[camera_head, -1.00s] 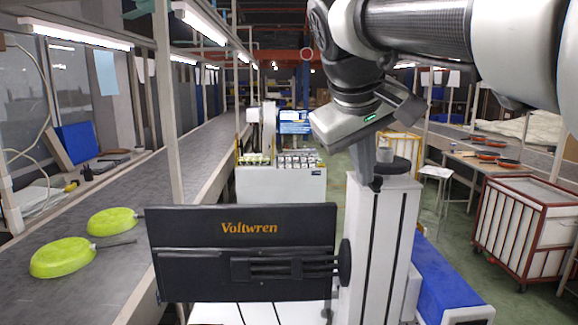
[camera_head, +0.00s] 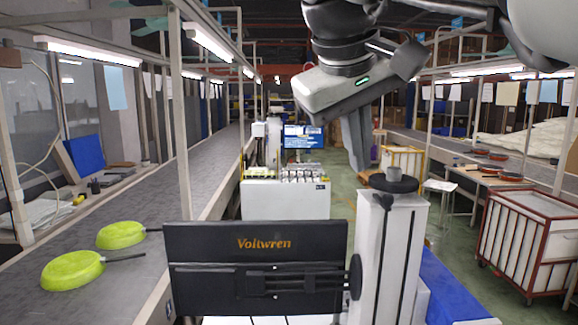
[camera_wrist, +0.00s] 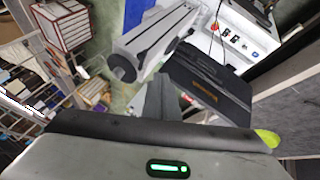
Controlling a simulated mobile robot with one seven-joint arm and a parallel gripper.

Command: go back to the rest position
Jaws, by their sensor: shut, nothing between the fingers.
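My gripper (camera_head: 362,168) is shut and empty, with its fingers pointing down in the upper right middle of the head view. In the wrist view, its dark fingers (camera_wrist: 165,92) show as one closed shape. My gripper appears above and beside the round black top of a white column, apart from any pan. Two lime-green pans lie upside down on the left conveyor (camera_head: 120,190): a nearer pan (camera_head: 72,270) and a farther pan (camera_head: 120,235). A sliver of green (camera_wrist: 268,138) shows at the right of the wrist view.
A white cabinet (camera_head: 285,200) stands ahead in the aisle. A red-framed cart (camera_head: 525,240) stands at right, near a small white stool (camera_head: 438,186). Several orange-red pans (camera_head: 490,154) sit on the right-hand bench. Green floor (camera_head: 335,175) is free between them.

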